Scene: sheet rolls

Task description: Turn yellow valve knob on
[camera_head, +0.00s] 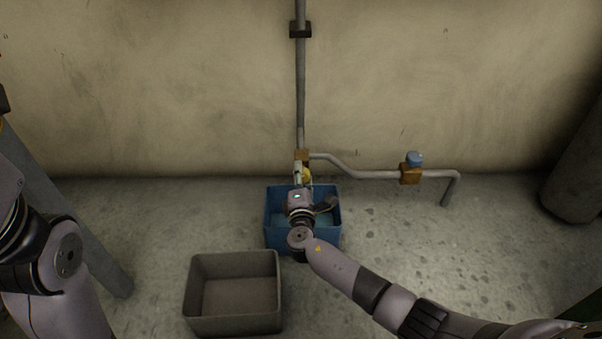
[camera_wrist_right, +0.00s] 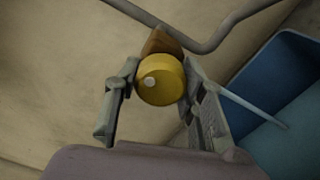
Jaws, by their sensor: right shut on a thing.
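The yellow valve knob (camera_wrist_right: 163,84) is round with a pale spot on its face. In the head view, only a bit of the knob (camera_head: 306,174) shows past my right gripper (camera_head: 301,172), at the foot of the vertical pipe. In the right wrist view, my right gripper (camera_wrist_right: 158,104) has one finger on each side of the knob and is shut on it. The knob's brass body (camera_wrist_right: 158,43) shows behind it. My left arm is at the left edge of the head view, but its gripper is out of view.
A blue crate (camera_head: 272,210) stands below the valve, under my right wrist. A grey crate (camera_head: 197,306) is in front of it to the left. A pipe (camera_head: 375,174) runs right to a blue-knobbed valve (camera_head: 414,159).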

